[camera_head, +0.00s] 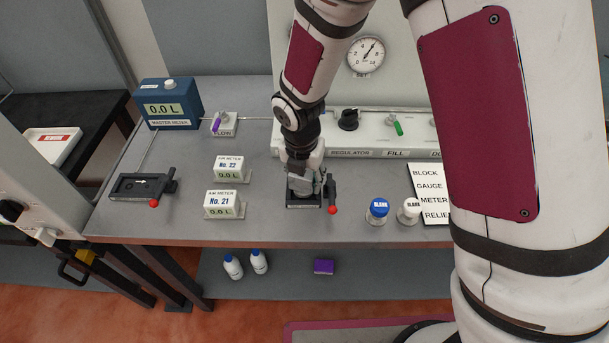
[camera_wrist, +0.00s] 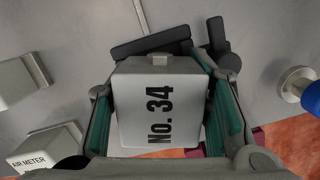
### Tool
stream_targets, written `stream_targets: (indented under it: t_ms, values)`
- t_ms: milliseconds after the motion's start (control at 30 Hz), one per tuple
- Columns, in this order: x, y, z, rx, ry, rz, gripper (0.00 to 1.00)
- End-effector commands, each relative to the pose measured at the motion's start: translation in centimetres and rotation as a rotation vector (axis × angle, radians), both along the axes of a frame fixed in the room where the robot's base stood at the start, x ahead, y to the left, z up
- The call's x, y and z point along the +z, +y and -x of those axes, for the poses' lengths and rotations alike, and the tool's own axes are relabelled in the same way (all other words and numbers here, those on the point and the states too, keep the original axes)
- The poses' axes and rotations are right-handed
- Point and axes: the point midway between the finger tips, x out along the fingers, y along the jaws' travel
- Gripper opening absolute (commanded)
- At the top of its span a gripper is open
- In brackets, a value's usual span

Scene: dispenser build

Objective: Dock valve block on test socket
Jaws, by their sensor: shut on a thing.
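My gripper (camera_head: 305,183) is shut on a pale grey block marked No. 34 (camera_wrist: 160,105), the valve block. In the wrist view the block sits between the two teal-padded fingers. In the head view my gripper mostly hides it. Directly below is a dark socket (camera_head: 304,206) with an upright lever and red knob (camera_head: 332,210) on its right. Dark parts of this socket (camera_wrist: 150,44) show past the block's far edge in the wrist view. The block is at or just above the socket; I cannot tell whether it is seated.
Another dark fixture (camera_head: 143,187) with a lever stands at the left. Air meters No. 22 (camera_head: 229,168) and No. 21 (camera_head: 223,204) stand between. Blue (camera_head: 377,208) and white (camera_head: 408,211) BLANK caps and a label card (camera_head: 428,190) are on the right. The regulator panel (camera_head: 360,130) closes off the back.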

Motion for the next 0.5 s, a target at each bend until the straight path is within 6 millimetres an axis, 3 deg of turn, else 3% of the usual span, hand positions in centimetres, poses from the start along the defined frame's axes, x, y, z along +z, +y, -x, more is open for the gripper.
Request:
stream_targets:
  t_ms: [467,500]
  values:
    - [-0.84,0.00,-0.05,0.000,-0.001,0.000,0.00]
    - [-0.86,0.02,-0.05,0.000,-0.001,0.000,0.48]
